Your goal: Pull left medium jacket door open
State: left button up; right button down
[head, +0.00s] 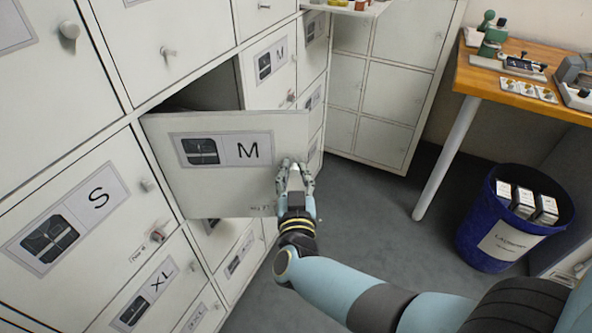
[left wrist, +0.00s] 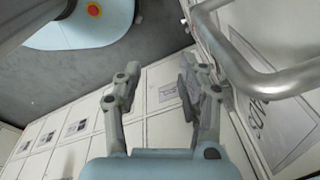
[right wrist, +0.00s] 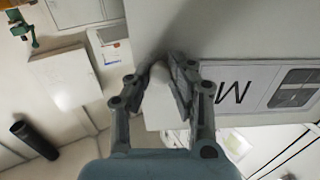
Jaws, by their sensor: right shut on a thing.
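The left medium jacket door (head: 225,180), white with a jacket picture and the letter M, stands swung partly open in the head view. A dark gap of the compartment shows above its top edge. My right gripper (head: 295,172) is at the door's right edge, shut on the door's knob. In the right wrist view the knob (right wrist: 159,76) is between the fingers, and the M label (right wrist: 255,88) is to the right. My left gripper (left wrist: 155,82) is open and empty in its wrist view, near white locker fronts; it is outside the head view.
The S door (head: 75,220) and XL door (head: 150,285) are shut to the left and below. Another M door (head: 268,68) is behind. The grey floor between is clear. A metal bar (left wrist: 265,80) passes close to my left gripper.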

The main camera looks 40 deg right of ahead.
aim_at(294, 127)
jog(key=c, duration=1.2)
grip_release()
jog(key=shift+o, duration=0.2)
notch_tip(294, 127, up, 10)
